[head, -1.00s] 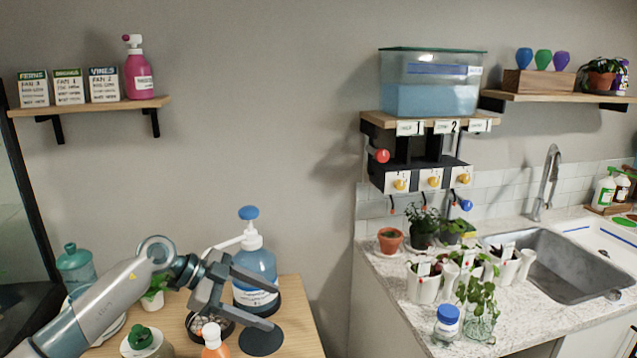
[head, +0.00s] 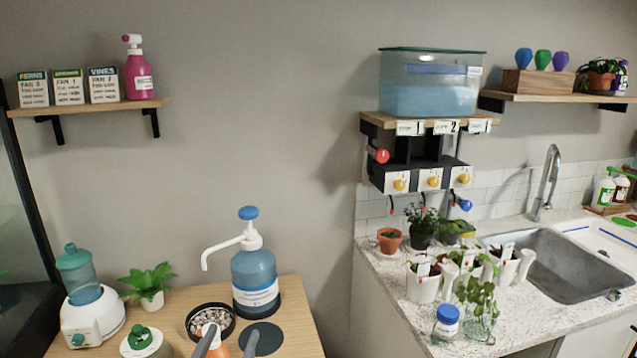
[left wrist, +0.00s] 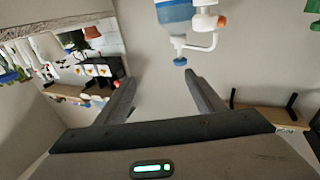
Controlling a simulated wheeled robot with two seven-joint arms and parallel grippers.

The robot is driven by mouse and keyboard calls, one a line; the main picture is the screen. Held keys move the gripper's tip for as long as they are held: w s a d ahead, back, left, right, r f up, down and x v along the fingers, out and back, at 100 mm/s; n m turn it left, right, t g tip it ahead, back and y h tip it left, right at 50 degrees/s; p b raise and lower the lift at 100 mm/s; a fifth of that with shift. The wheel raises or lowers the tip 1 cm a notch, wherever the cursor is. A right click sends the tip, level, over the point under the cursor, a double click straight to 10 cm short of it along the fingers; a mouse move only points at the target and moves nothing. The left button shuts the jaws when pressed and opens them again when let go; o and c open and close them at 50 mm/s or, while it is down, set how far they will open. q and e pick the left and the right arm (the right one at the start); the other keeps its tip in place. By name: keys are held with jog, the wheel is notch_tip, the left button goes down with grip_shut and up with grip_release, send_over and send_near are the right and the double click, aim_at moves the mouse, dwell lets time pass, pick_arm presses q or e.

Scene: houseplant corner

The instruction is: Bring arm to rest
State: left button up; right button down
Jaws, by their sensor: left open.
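My left gripper (head: 231,332) shows only as two grey fingertips at the bottom edge of the head view, above the front of the wooden table (head: 290,315). In the left wrist view its fingers (left wrist: 160,84) stand wide apart with nothing between them. The rest of the left arm is out of the head view. A blue pump bottle (head: 254,276) with a white spout stands behind the fingertips, apart from them. It also shows in the left wrist view (left wrist: 176,12), upside down. My right gripper is in neither view.
An orange-topped bottle (head: 217,334) is partly hidden by the fingertips. A bowl of pebbles (head: 190,322), a dark round pad (head: 270,338), a green plant (head: 151,283) and a white-based dispenser (head: 92,318) are nearby. Right is a counter (head: 390,268) with pots and a sink.

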pick_arm(q)
jog(key=s+a+f+n+g+y, duration=0.1)
jog(key=s+a+f+g+y, duration=0.2)
jog(key=s+f, duration=0.45)
jog(key=s+a+f+n+g+y, duration=0.1)
jog(key=s+a+f+g, duration=0.25)
jog(key=s+f, duration=0.4)
jog(key=s+d+f+m+g+h, duration=0.1)
jog(key=s+f+g, duration=0.4)
jog(key=s, duration=0.6)
jog(key=s+d+f+m+g, duration=0.1)
jog(key=s+f+g, duration=0.35)
jog(key=s, duration=0.65)
jog(key=s+d+x, duration=0.1)
jog(key=s+x, duration=0.1)
jog(key=x, duration=1.1)
jog(key=s+d+f+x, duration=0.1)
jog(key=x, duration=1.1)
jog(key=s+f, duration=0.5)
jog(key=f, duration=0.4)
jog(key=s+f, duration=0.6)
jog(key=f, duration=0.3)
jog(key=shift+a+m+t+h, duration=0.4)
jog(key=shift+a, duration=0.05)
jog(key=shift+s, duration=0.15)
